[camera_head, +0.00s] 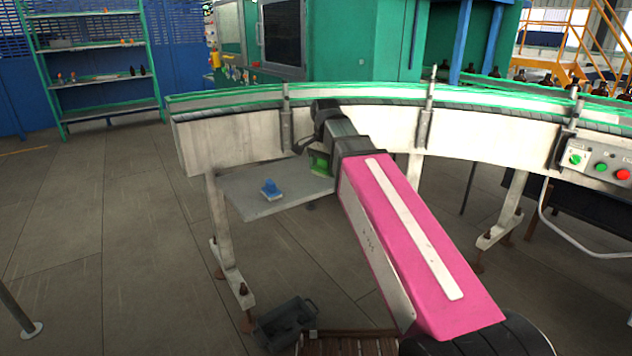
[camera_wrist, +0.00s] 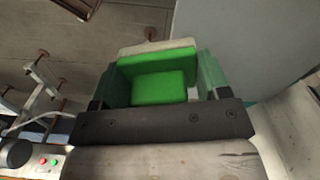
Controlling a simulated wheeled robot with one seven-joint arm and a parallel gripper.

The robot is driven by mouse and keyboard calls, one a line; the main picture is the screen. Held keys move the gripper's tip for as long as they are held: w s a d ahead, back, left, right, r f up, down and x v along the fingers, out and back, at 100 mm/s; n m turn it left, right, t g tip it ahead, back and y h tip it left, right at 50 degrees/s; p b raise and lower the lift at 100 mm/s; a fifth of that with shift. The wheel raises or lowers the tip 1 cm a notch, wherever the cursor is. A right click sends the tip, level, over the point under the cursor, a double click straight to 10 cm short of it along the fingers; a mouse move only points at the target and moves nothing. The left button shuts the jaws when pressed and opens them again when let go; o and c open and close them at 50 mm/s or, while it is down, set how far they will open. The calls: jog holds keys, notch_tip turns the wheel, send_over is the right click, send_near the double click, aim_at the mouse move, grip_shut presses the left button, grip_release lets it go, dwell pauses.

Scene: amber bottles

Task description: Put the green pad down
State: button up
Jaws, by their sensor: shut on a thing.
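The green pad (camera_wrist: 158,88) sits between the two fingers of my gripper (camera_wrist: 160,80) in the wrist view, with a pale layer along its far edge. My gripper is shut on it. In the head view, a bit of the green pad (camera_head: 319,163) shows beside my gripper, near the right end of the grey shelf (camera_head: 250,208) under the conveyor. My arm hides part of that area. I cannot tell whether the pad touches the shelf. In the wrist view, the grey surface (camera_wrist: 240,40) lies to the right of the pad, and floor shows beyond and left.
A blue pad-like object (camera_head: 270,188) lies on the grey shelf, left of my gripper. The shelf around it is clear. The conveyor (camera_head: 235,140) curves close behind and above. A dark grey crate (camera_head: 286,322) stands on the floor below. A button box (camera_head: 598,162) hangs at right.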

jog(key=a+r+m, duration=0.3)
jog(key=a+r, duration=0.1)
jog(key=a, duration=0.3)
send_over(319, 180)
notch_tip(319, 180, down, 7)
jog(key=shift+a+f, duration=0.1)
jog(key=shift+f, duration=0.05)
jog(key=shift+s+f, duration=0.1)
jog(key=shift+f, duration=1.95)
jog(key=shift+f, duration=0.35)
